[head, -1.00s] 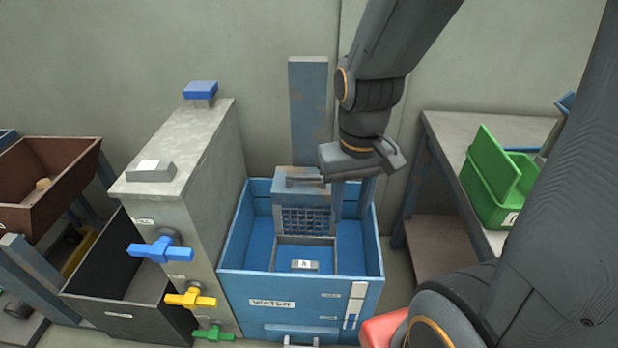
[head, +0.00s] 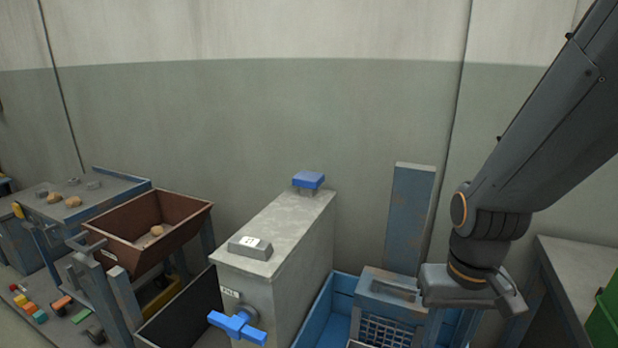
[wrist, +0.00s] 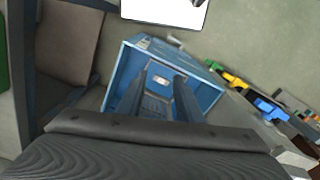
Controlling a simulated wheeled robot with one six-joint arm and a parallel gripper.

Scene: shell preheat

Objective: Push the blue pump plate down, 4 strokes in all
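The blue pump plate (head: 308,180) sits raised on a short stem at the far end of the top of the tall grey tank (head: 283,235). Nothing touches it. My gripper (head: 450,332) points down over the blue water bin (head: 322,308), to the right of the plate and lower than it. In the wrist view my gripper (wrist: 160,88) shows two fingers apart, with nothing held between them. The bin's walls (wrist: 208,92) surround them in that view. The pump plate is not seen in the wrist view.
A grey block with a white label (head: 250,247) lies on the near part of the tank top. A blue valve handle (head: 237,326) sticks out of its front. A blue-grey post (head: 410,218) stands behind the bin. A brown hopper (head: 150,232) is at left.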

